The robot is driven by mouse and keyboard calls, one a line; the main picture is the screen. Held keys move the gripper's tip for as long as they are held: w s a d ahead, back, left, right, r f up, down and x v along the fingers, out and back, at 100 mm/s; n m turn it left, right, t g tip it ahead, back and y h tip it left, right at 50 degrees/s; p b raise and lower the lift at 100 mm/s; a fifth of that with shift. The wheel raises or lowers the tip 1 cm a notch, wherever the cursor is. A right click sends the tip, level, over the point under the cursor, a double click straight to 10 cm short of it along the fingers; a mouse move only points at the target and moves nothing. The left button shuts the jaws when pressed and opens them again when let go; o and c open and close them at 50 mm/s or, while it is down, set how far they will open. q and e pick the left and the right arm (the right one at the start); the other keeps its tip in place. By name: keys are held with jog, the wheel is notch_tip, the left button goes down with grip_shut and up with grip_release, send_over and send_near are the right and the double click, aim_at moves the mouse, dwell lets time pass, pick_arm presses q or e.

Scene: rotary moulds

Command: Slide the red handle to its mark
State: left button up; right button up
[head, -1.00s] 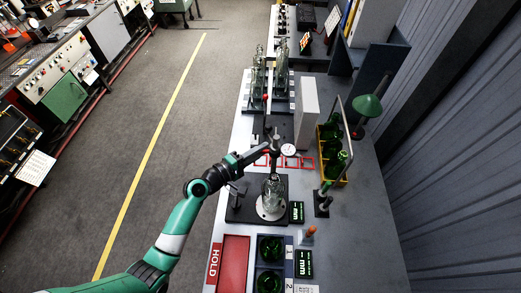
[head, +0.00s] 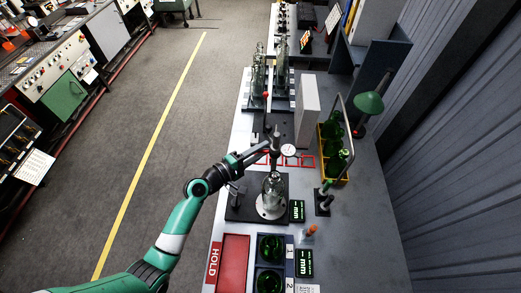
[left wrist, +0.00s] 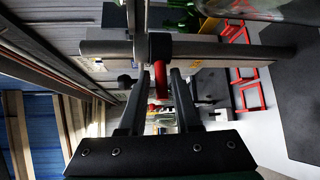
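The red handle (left wrist: 161,82) is a short red rod on a dark round collar (left wrist: 159,46) in the left wrist view. The collar sits on a long dark bar (left wrist: 108,48). My left gripper (left wrist: 161,74) has one finger on each side of the handle, with narrow gaps showing, so it looks open around it. In the head view my left gripper (head: 268,147) is at the dark upright post (head: 275,138) above a clear bottle (head: 271,187), and the handle is hidden there. I cannot make out its mark. My right gripper is not in view.
The clear bottle stands on a dark base plate (head: 241,213). A dial gauge (head: 288,150) and red outlined squares (head: 307,162) lie behind the post. A yellow crate (head: 344,178) of green bottles stands right. A red HOLD tray (head: 235,262) lies in front.

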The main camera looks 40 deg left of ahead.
pick_arm(q)
jog(key=shift+o, duration=0.8)
jog(key=s+r, duration=0.1)
jog(key=s, duration=1)
jog(key=shift+s+a+r, duration=0.25)
jog(key=shift+a+r, duration=0.05)
jog(key=shift+a, duration=0.15)
